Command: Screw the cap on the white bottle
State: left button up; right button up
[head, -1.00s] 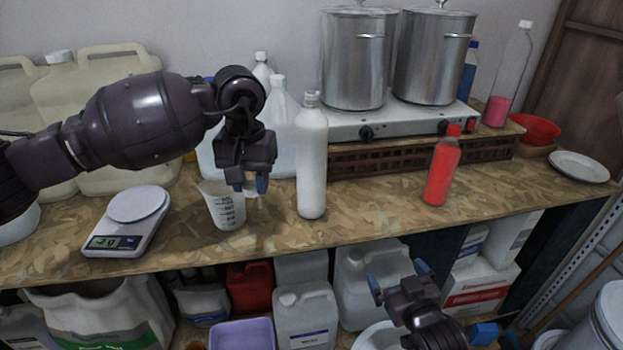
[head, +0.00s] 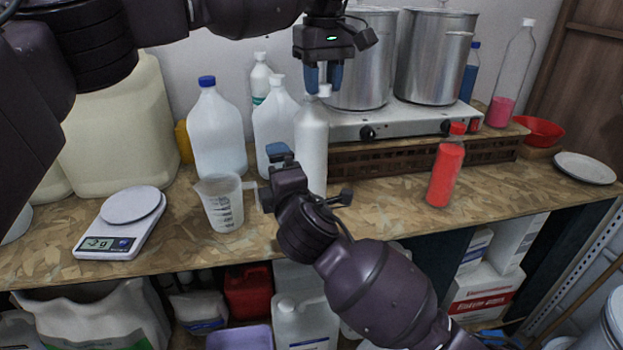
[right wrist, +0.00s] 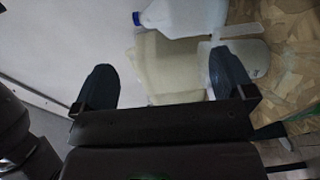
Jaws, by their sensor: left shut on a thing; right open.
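The white bottle (head: 312,150) stands upright on the bench in the head view. My left gripper (head: 323,78) points down above the bottle's top, shut on a small white cap (head: 325,91). The cap is at the bottle's mouth, slightly right of its middle; I cannot tell whether it touches the neck. My right gripper (head: 277,153) is in front of and left of the bottle's body. In the right wrist view its two fingers (right wrist: 166,82) are wide apart with nothing held. My right forearm hides the bottle's lower part.
A measuring cup (head: 222,205) stands just left of my right gripper, with a scale (head: 125,222) further left. Clear jugs (head: 216,130) are behind. A red bottle (head: 446,170) stands right, before the stove (head: 400,122) with steel pots (head: 430,60). Bench between bottle and red bottle is clear.

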jog(key=a+n+t+h, duration=0.1)
jog(key=n+h, duration=0.2)
jog(key=n, duration=0.2)
pick_arm(q)
jog(key=w+a+r+n, duration=0.2)
jog(key=w+r+n, duration=0.2)
jog(key=n, duration=0.5)
jog(key=shift+r+n, duration=0.3)
jog(key=shift+r, duration=0.9)
pick_arm(e)
jog(key=n+h, duration=0.6)
jog(key=n, duration=0.1)
send_near(308, 157)
jog(key=shift+w, duration=0.35)
jog(key=w, duration=0.4)
jog(key=w+d, duration=0.1)
jog(key=w, duration=0.3)
jog(key=w+d, duration=0.1)
jog(key=w, duration=0.3)
jog(key=shift+d, duration=0.15)
jog(key=shift+s, duration=0.1)
jog(key=c, duration=1.2)
pick_arm(q)
jog(key=shift+f, duration=2.45)
